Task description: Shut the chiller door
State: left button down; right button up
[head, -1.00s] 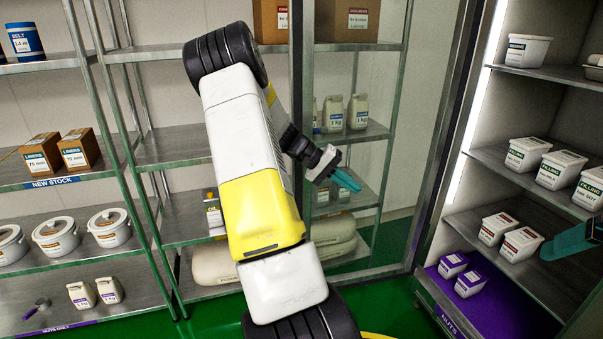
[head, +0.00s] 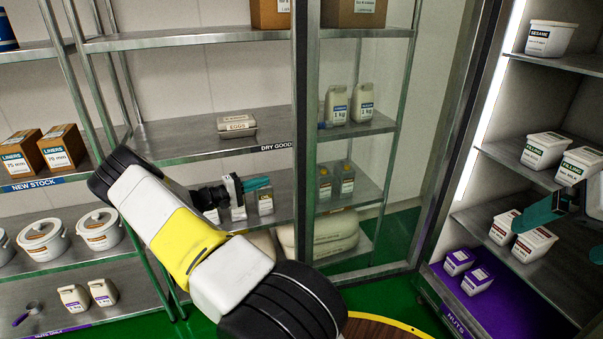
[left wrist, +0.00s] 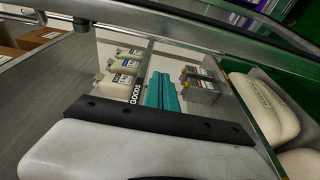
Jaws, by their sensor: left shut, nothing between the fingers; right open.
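The chiller (head: 520,180) stands at the right of the head view, with a lit interior and stocked shelves. Its glass door (head: 400,230) is open, swung out to the left, and a dry goods rack shows through the glass. The door's free metal edge (head: 299,130) stands upright near the middle. My left gripper (head: 268,183) is shut and empty, just left of that edge, apart from it in the picture. Its teal fingers also show in the left wrist view (left wrist: 162,90). My right gripper (head: 568,232) is open in front of the chiller's shelves, partly cut off by the picture's edge.
Steel racks hold boxes (head: 40,150), white pots (head: 42,238) and bottles along the left and back. A round wooden top with a yellow rim (head: 385,322) is at the bottom. Green floor (head: 390,285) shows below the door. A metal bar (left wrist: 215,30) crosses the left wrist view's top.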

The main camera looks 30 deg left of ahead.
pick_arm(q)
jog(key=w+d, duration=0.5)
jog(key=d, duration=0.2)
dwell(0.3)
jog(key=shift+d, duration=0.1)
